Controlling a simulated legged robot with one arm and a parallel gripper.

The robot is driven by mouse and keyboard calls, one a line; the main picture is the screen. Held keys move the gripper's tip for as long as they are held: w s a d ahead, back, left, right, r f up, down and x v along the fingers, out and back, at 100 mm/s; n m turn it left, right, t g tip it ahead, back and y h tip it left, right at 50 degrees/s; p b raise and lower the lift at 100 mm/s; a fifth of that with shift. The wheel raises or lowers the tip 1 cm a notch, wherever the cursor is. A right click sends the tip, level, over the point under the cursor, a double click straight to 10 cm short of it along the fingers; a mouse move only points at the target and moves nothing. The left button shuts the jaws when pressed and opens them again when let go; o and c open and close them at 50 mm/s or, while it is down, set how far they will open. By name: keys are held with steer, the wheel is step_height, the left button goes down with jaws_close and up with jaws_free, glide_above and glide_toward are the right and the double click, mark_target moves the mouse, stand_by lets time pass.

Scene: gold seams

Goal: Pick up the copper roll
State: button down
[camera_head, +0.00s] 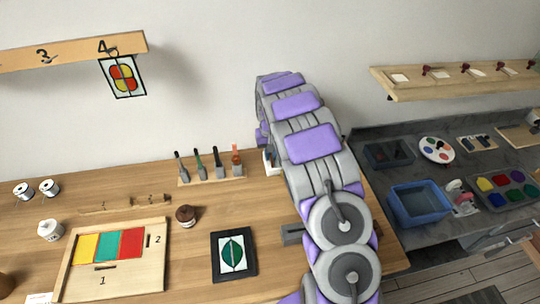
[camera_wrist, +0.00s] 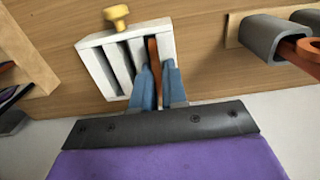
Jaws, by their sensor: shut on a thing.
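The copper roll (camera_wrist: 153,55) shows in the wrist view as a thin copper-brown edge at a slot of a white rack (camera_wrist: 90,44). My gripper (camera_wrist: 157,72) has its two blue-grey fingers on either side of it, shut on it. The roll's far end still lies at the rack's slot, and I cannot tell whether it is clear of the rack. The lower part of the roll is hidden between the fingers. In the head view my arm covers the gripper and the roll; only a white edge of the rack (camera_head: 268,163) shows beside the arm.
A yellow knob (camera_wrist: 116,15) stands beside the rack. Grey tool holders (camera_wrist: 262,38) are close on the right in the wrist view. In the head view a tool stand (camera_head: 212,174), a brown jar (camera_head: 186,215) and a leaf panel (camera_head: 233,254) lie left of my arm.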

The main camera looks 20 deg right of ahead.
step_height(320, 180, up, 3)
steer(key=shift+d+p, duration=0.15)
steer(key=shift+p, duration=0.45)
steer(key=shift+s+r, duration=0.15)
steer(key=shift+r, duration=0.2)
steer(key=s+d+r+p, duration=0.1)
steer(key=s+d+p, duration=0.1)
steer(key=s, duration=0.5)
steer(key=s+d+r+p, duration=0.1)
steer(key=s+d, duration=0.2)
steer(key=s, duration=0.5)
steer(key=shift+p, duration=0.4)
steer(key=shift+w, duration=0.2)
steer(key=w+a+r, duration=0.2)
steer(key=w, duration=1.2)
steer(key=shift+w+f+b, duration=0.15)
steer(key=shift+f+b, duration=0.55)
steer(key=shift+f, duration=1.45)
steer(key=shift+p, duration=0.55)
